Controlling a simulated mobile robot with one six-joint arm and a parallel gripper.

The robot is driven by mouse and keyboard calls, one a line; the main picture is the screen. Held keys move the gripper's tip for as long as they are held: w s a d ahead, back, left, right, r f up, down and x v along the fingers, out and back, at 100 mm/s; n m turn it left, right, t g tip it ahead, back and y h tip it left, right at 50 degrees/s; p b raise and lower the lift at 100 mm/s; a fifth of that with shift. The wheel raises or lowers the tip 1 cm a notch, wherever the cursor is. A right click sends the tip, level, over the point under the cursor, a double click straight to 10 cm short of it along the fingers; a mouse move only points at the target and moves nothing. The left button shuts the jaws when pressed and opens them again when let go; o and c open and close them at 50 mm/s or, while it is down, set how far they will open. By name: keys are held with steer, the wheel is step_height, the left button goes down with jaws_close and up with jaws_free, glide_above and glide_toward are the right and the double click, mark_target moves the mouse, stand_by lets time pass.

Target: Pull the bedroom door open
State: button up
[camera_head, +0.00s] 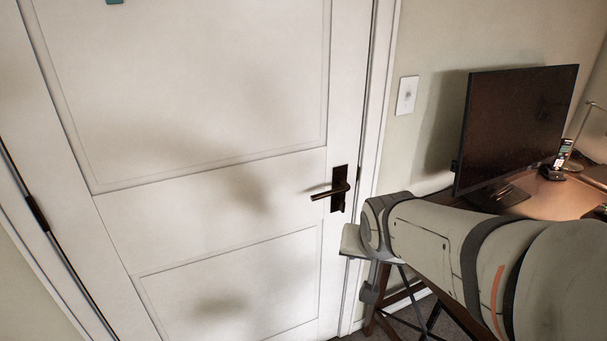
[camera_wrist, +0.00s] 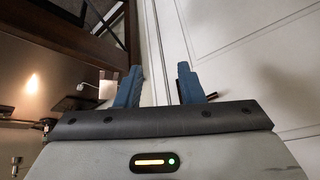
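The white panelled bedroom door (camera_head: 215,90) fills the left of the head view and looks closed in its frame. Its dark lever handle (camera_head: 332,191) sits on a dark plate near the door's right edge, with the lever pointing left. My gripper (camera_wrist: 160,88) shows in the wrist view with two blue fingers spread apart and nothing between them. The door (camera_wrist: 260,40) is on the right there, and dark bits of the handle (camera_wrist: 212,97) show beside the right finger, which hides most of it. In the head view my arm reaches in below and right of the handle; the fingertips are hidden.
Right of the door, a light switch (camera_head: 407,95) is on the wall. A desk (camera_head: 540,200) with a monitor (camera_head: 515,125), a phone and a lamp stands at the right, close behind my arm. A dark hinge (camera_head: 37,212) is on the door's left side.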

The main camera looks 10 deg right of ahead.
steer(key=w+d+f+m+t+b, duration=0.1)
steer(key=w+f+m+t+b, duration=0.15)
steer(key=w, duration=0.35)
steer(key=w+d+f+m+t+b, duration=0.1)
steer(key=w+f+m+t+b, duration=0.15)
steer(key=w, duration=0.35)
steer(key=m+t+y+b, duration=0.3)
steer(key=t+y+b, duration=0.2)
steer(key=b, duration=0.2)
glide_toward(324, 197)
step_height(324, 197, down, 2)
steer(key=w+d, duration=0.1)
steer(key=w, duration=0.2)
steer(key=w+a, duration=0.1)
steer(key=w, duration=0.1)
steer(key=w+a+m+t+y+b, duration=0.1)
steer(key=w, duration=0.2)
steer(key=w+a+t+y, duration=0.1)
steer(key=w, duration=0.1)
steer(key=shift+w+a+r+b, duration=0.2)
steer(key=shift+a+r+b, duration=0.1)
steer(key=shift+r+b, duration=0.1)
steer(key=shift+c, duration=0.5)
jaws_close()
